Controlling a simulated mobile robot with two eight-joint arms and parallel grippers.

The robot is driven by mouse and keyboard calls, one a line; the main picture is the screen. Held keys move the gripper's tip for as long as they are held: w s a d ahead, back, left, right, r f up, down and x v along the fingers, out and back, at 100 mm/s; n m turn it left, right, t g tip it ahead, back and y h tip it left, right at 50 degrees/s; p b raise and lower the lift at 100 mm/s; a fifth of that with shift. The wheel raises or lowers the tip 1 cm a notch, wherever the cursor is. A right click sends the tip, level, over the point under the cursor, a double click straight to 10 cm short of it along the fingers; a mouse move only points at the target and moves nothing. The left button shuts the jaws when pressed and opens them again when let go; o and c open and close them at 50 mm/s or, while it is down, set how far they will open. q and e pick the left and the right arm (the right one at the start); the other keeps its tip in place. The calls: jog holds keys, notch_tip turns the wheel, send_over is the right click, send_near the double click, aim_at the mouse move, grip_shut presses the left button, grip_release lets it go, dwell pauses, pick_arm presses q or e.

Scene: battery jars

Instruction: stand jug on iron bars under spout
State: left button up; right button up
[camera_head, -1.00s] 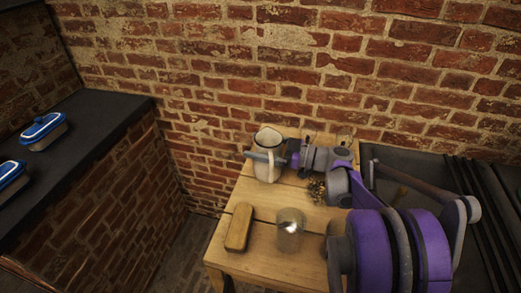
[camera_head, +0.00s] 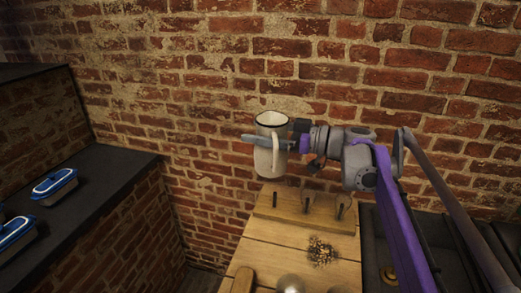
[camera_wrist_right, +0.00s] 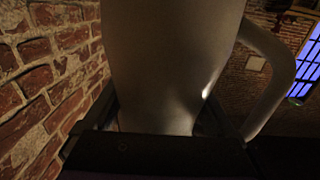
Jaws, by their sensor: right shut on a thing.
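A white enamel jug (camera_head: 270,126) with a dark rim hangs upright in the air, in front of the brick wall and above the back of the wooden table. My right gripper (camera_head: 268,144) is shut on its body, with the fingers reaching across it from the right. In the right wrist view the jug (camera_wrist_right: 165,60) fills the middle, and its handle curves down at the right. Dark bars (camera_head: 503,240), possibly the iron bars, lie at the far right, partly hidden by my right arm. I see no spout. My left gripper is out of view.
The wooden table (camera_head: 262,232) has a back ledge with hooks (camera_head: 307,203). A dried bunch (camera_head: 321,251), a glass jar (camera_head: 290,284) and a wooden block (camera_head: 243,280) are on it. A dark basin (camera_head: 374,240) adjoins at right. Blue-lidded dishes (camera_head: 55,186) sit on the left counter.

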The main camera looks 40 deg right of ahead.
jog(key=shift+r, duration=0.8)
jog(key=s+d+f+m+t+h+b, duration=0.1)
jog(key=s+d+f+m+h, duration=0.4)
jog(key=d, duration=0.4)
jog(key=s+d+f+m+t+h+b, duration=0.1)
jog(key=s+d+f+m+h, duration=0.1)
jog(key=s+d+f+h, duration=0.35)
jog(key=s+d+f+m+t+h+b, duration=0.1)
jog(key=s+d+f+m+h, duration=0.3)
jog(key=s+d, duration=0.6)
jog(key=s+d+f+m+g+h+b, duration=0.1)
jog(key=s+d+f+m+g+h, duration=0.25)
jog(key=s, duration=0.75)
jog(key=s+d+f+m+g+h, duration=0.1)
jog(key=s+f+m+g+h, duration=0.35)
jog(key=s, duration=0.65)
jog(key=s+d+f+m+g+h+b, duration=0.1)
jog(key=s+d+m+g+h, duration=0.15)
jog(key=s+g+h, duration=0.6)
jog(key=w+d+f+t+y+b, duration=0.1)
jog(key=d+t, duration=0.1)
jog(key=d, duration=0.6)
jog(key=w+d+f+t+y+b, duration=0.1)
jog(key=d+f+t+y+b, duration=0.1)
jog(key=d, duration=0.6)
jog(key=shift+w+d+f, duration=0.15)
jog(key=shift+d+f, duration=0.1)
jog(key=shift+f+m, duration=0.1)
jog(key=shift+m, duration=0.15)
